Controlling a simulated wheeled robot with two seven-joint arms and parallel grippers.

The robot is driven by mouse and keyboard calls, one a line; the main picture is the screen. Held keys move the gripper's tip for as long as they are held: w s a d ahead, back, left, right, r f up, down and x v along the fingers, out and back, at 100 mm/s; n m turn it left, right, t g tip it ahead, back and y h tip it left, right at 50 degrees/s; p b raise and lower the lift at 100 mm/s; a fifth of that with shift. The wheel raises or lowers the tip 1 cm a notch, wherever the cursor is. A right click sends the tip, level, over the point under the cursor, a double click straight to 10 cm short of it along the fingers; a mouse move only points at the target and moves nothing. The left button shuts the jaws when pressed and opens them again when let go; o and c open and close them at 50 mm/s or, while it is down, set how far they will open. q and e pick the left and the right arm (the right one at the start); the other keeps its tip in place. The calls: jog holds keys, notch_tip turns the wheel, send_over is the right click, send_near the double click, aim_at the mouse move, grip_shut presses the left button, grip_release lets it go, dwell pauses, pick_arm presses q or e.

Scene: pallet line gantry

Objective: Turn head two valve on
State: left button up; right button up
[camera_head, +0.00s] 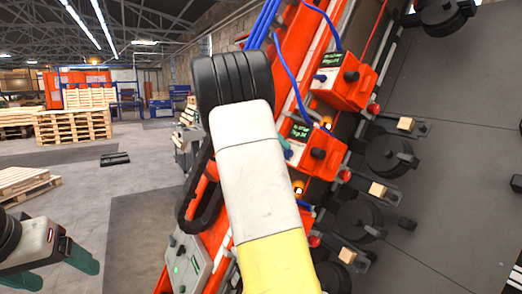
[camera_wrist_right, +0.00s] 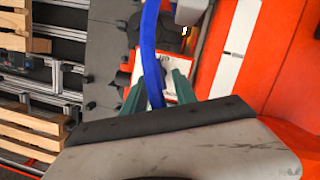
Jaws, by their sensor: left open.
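Red head units stand in a row along the tilted red gantry beam. The upper unit (camera_head: 342,82) has a small green-lettered display and a black knob (camera_head: 351,76). A middle unit (camera_head: 318,154) has a similar display and a black knob (camera_head: 318,153). A lower unit is mostly hidden by my right arm. I cannot tell which is head two, nor how its valve is set. My left gripper (camera_head: 84,258) is open and empty at the lower left, away from the units.
Blue hoses (camera_head: 290,75) run down over the beam. A grey control box (camera_head: 187,265) with a green light stands at the lower middle. Black round parts (camera_head: 390,157) line the right side.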

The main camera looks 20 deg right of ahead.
jog(key=shift+x, duration=1.55)
grip_shut()
jog(key=n+h, duration=0.1)
jog(key=n, duration=0.3)
jog(key=n+g, duration=0.1)
jog(key=n, duration=0.3)
jog(key=n+h, duration=0.1)
jog(key=n, duration=0.2)
jog(key=shift+a+f+n+g+h, duration=0.15)
jog(key=shift+n+g+h, duration=0.15)
jog(key=shift+n+g, duration=0.1)
